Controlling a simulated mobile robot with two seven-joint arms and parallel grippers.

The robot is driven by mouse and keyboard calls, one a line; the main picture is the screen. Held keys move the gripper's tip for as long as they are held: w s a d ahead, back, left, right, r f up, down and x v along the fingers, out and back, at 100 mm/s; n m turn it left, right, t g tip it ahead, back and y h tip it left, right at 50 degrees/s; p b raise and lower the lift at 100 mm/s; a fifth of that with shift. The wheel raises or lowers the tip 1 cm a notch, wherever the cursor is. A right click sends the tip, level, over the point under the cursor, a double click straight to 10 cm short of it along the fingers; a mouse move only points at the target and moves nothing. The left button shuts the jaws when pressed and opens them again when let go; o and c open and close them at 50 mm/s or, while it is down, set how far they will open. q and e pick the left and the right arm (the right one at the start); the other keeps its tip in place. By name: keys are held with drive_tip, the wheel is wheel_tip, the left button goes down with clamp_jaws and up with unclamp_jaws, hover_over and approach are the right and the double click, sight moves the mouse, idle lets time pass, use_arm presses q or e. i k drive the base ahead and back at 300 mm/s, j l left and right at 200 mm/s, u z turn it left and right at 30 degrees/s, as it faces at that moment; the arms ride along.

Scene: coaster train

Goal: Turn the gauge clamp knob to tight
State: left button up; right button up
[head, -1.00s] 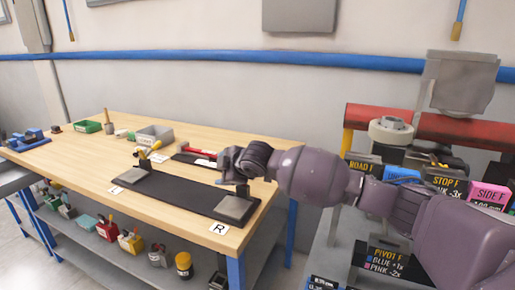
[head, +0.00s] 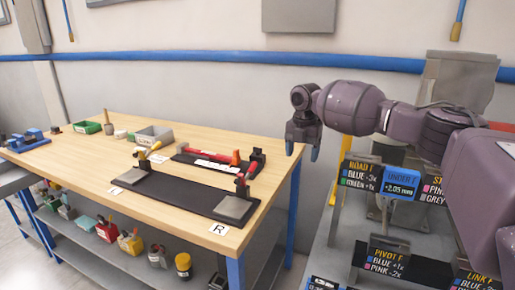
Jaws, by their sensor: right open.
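I cannot surely pick out the gauge clamp knob now. The round light-grey part on the grey stand at the right is hidden behind my right arm; only the lower stand (head: 408,215) shows, among label signs. A blue sign (head: 402,184) reading +2.05 mm faces me there. My right gripper (head: 303,150) points down, open and empty, left of the stand and beyond the bench's right end. It appears to touch nothing. My left gripper is out of view.
The wooden bench (head: 75,158) carries a black plate (head: 180,192) with yellow and red handled clamps, a second dark fixture (head: 210,164) and bins. Signs (head: 362,174) crowd the stand's front. A red beam (head: 500,126) is mostly hidden behind my arm.

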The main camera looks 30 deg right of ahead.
sight(259, 150)
drive_tip(key=i, duration=1)
